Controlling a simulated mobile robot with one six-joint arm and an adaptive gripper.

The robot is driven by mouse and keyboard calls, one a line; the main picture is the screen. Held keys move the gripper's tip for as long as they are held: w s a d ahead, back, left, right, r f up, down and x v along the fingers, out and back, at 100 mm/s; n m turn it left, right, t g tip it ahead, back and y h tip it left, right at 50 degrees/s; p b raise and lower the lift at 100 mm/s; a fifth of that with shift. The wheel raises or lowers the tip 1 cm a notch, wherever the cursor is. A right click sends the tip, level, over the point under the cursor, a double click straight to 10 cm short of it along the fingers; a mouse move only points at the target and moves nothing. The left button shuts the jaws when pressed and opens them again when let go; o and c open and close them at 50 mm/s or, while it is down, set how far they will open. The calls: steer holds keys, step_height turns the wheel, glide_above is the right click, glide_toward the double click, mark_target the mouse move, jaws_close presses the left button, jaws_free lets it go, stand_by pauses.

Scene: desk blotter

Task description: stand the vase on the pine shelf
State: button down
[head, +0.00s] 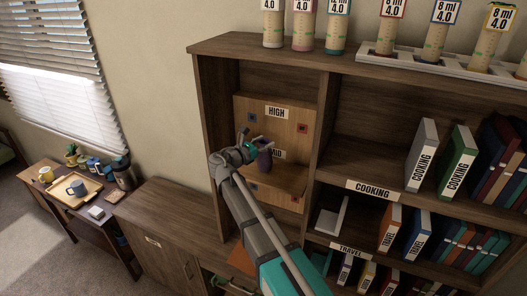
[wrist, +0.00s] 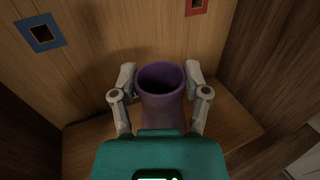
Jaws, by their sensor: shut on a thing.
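A purple vase (head: 264,161) is upright in my gripper (head: 258,147), in the left bay of the bookcase. In the wrist view the vase (wrist: 161,104) shows its open round mouth, with a finger of my gripper (wrist: 160,88) on each side, closed on it. The pine shelf (head: 290,186) is a light wooden ledge on a pine back panel (head: 301,107), at the level of the partly covered MID label. The ledge (wrist: 232,125) also shows below the vase in the wrist view. The vase's base is hidden there, and I cannot tell whether it touches the ledge.
The panel has a HIGH label (head: 277,113) and blue and red square sockets. Dark bookcase walls stand close on both sides. Books (head: 422,153) fill bays at right, and labelled tubes (head: 390,33) stand on top. A side table (head: 75,190) is at far left.

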steer(key=shift+f+b, duration=0.6)
steer(key=shift+f, duration=0.3)
steer(key=shift+c, duration=0.4)
jaws_free()
steer(key=shift+r, duration=0.1)
steer(key=v, duration=1.2)
steer(key=shift+s, duration=0.1)
